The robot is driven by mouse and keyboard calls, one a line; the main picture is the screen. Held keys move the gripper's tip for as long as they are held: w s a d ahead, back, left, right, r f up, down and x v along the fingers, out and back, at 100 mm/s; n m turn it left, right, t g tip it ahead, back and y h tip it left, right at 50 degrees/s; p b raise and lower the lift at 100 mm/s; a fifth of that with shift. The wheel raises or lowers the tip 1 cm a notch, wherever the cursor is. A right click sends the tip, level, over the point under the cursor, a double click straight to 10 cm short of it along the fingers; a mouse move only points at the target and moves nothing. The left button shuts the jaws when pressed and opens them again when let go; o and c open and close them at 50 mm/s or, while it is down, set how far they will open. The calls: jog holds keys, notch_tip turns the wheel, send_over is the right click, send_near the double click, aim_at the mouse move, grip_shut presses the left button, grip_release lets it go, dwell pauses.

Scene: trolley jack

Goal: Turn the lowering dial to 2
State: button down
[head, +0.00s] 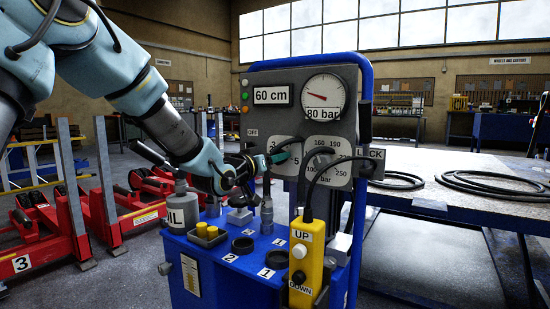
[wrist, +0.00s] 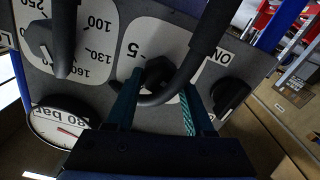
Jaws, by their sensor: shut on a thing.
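The lowering dial (wrist: 158,74) is a black knob on a white number plate on the grey panel; a 5 shows upside down beside it in the wrist view. My gripper (wrist: 157,98) is shut on this knob, one teal finger on each side. In the head view my gripper (head: 276,157) reaches the panel from the left and covers much of the dial's plate (head: 284,146), where parts of a 3 and a 5 show. A black cable crosses in front of the knob. I cannot read which number the knob points to.
A pressure dial marked in bar (head: 325,163) sits right of it, below the gauge (head: 323,94) and the 60 cm display (head: 270,95). A yellow UP/DOWN pendant (head: 302,262) hangs by cables in front. Red jacks (head: 125,207) stand left, a bench (head: 445,193) right.

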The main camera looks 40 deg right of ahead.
jog(key=shift+f, duration=0.1)
jog(key=shift+c, duration=1.4)
grip_release()
jog(key=p+v, duration=0.1)
jog(key=v, duration=0.9)
jog(key=shift+a, duration=0.4)
